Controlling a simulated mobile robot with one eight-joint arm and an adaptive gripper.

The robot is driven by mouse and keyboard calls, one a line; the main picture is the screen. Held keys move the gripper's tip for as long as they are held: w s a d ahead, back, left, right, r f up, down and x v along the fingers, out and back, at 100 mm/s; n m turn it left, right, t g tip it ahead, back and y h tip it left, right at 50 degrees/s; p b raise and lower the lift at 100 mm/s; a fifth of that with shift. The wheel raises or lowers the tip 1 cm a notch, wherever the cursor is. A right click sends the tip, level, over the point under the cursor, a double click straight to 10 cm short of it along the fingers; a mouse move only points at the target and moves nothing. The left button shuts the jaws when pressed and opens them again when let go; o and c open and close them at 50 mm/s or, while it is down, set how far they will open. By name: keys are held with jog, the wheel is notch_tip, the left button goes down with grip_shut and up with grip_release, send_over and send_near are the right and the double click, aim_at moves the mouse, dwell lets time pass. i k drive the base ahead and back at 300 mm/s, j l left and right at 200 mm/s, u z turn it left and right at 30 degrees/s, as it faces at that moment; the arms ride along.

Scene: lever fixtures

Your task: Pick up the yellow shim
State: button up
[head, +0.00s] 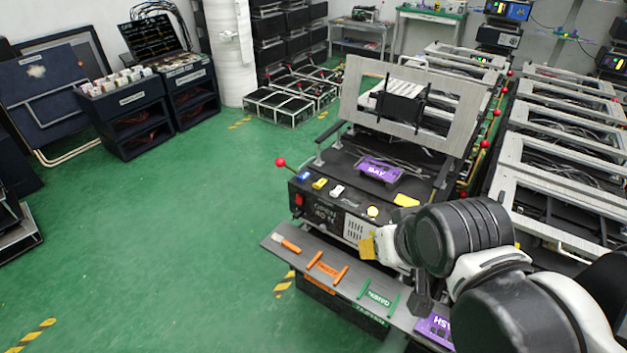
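A flat yellow piece (405,200), which looks like the yellow shim, lies on the front right of the black lever fixture's top (345,200), just beyond my arm. Smaller yellow parts are a block (320,183) at the left and a round knob (372,211) near the front edge. A mustard-yellow piece (367,246) shows against the fixture's front, beside the white end of my arm; I cannot tell whether it is held. My arm reaches in from the lower right. Its dark end part (422,296) hangs over the shelf, and the fingers cannot be made out.
A grey sloping shelf (330,285) with orange and green handles juts out in front. A red-knobbed lever (281,162) sticks out left. Green floor at left is clear.

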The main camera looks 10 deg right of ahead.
aim_at(320, 182)
jog(key=i+j+z, duration=0.2)
jog(key=i+j, duration=0.5)
jog(key=i+j+z, duration=0.15)
jog(key=i+j, duration=0.5)
jog(key=j, duration=0.1)
